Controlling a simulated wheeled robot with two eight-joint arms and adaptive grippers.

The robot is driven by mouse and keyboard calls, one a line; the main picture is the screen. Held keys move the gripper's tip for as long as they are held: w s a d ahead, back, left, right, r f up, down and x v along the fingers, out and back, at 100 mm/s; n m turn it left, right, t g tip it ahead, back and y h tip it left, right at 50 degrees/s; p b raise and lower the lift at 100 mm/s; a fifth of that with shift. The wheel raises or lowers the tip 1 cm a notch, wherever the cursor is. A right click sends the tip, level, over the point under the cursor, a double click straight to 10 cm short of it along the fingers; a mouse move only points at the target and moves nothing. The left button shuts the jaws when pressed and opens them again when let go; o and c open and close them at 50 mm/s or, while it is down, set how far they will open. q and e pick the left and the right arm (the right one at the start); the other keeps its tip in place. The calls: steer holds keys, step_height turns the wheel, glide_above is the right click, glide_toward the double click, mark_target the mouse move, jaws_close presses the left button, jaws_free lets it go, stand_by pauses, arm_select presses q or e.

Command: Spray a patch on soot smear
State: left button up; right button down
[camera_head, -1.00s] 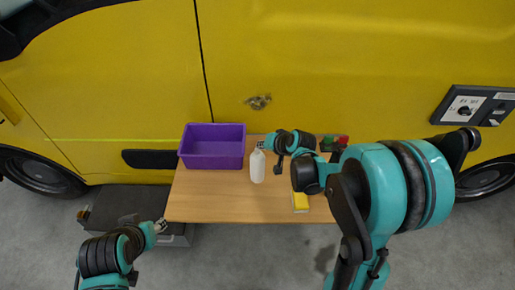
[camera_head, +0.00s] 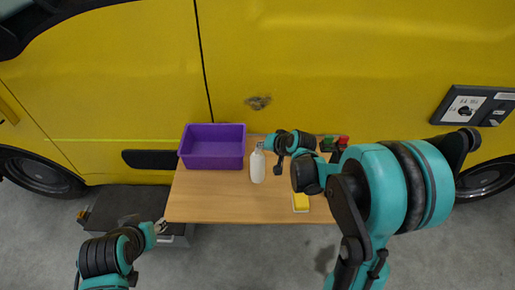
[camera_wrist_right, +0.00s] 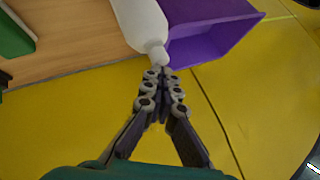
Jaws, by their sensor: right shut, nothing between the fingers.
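The soot smear (camera_head: 258,102) is a dark grey-brown smudge on the yellow vehicle side, above and behind the table. A white spray bottle (camera_head: 257,168) stands upright on the wooden table (camera_head: 215,207). My right gripper (camera_head: 262,146) is at the bottle's top. In the right wrist view, the bottle (camera_wrist_right: 140,20) has its narrow top close to the tips of my right gripper (camera_wrist_right: 160,72). Those fingers are shut with nothing between them; whether they touch the bottle is unclear. My left gripper (camera_head: 161,226) is low at the table's front left corner, too small to read.
A purple bin (camera_head: 213,165) stands left of the bottle. A yellow sponge (camera_head: 300,202) lies at the table's front right. Green and red items (camera_head: 336,141) sit at the back right, partly hidden by my right arm. A dark grey case (camera_head: 105,209) lies on the floor at left.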

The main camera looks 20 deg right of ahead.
mark_target(261, 156)
steer(key=shift+f+b, duration=0.4)
steer(key=shift+f, duration=0.05)
steer(key=shift+r, duration=0.1)
steer(key=shift+r+p, duration=0.35)
steer(key=shift+r, duration=0.05)
step_height(261, 156, up, 6)
steer(key=p, duration=0.4)
stand_by(0.9)
